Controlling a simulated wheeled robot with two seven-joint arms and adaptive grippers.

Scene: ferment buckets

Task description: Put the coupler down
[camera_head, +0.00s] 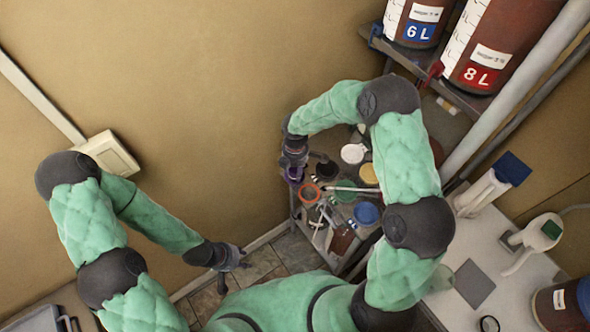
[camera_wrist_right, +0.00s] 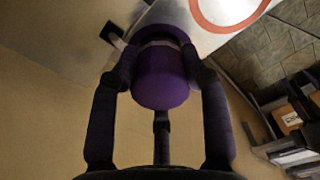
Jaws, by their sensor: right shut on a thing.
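The coupler is a purple cylinder (camera_wrist_right: 163,80) with a grey band near its far end, seen in the right wrist view. My right gripper (camera_wrist_right: 160,85) is shut on it, with fingers on both sides. In the head view my right gripper (camera_head: 295,165) is over the left edge of a small cluttered shelf top (camera_head: 322,215), and a bit of purple (camera_head: 295,173) shows at its tip. I cannot tell whether the coupler touches the surface below. My left gripper (camera_head: 240,262) is empty, with its fingers spread, over the tiled floor.
An orange ring (camera_head: 309,192) lies just right of the coupler; its ring also shows in the wrist view (camera_wrist_right: 228,28). White (camera_head: 353,153), yellow (camera_head: 369,173) and blue (camera_head: 366,213) round items crowd the shelf. Large 6 L (camera_head: 418,30) and 8 L (camera_head: 483,74) vessels stand upper right.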

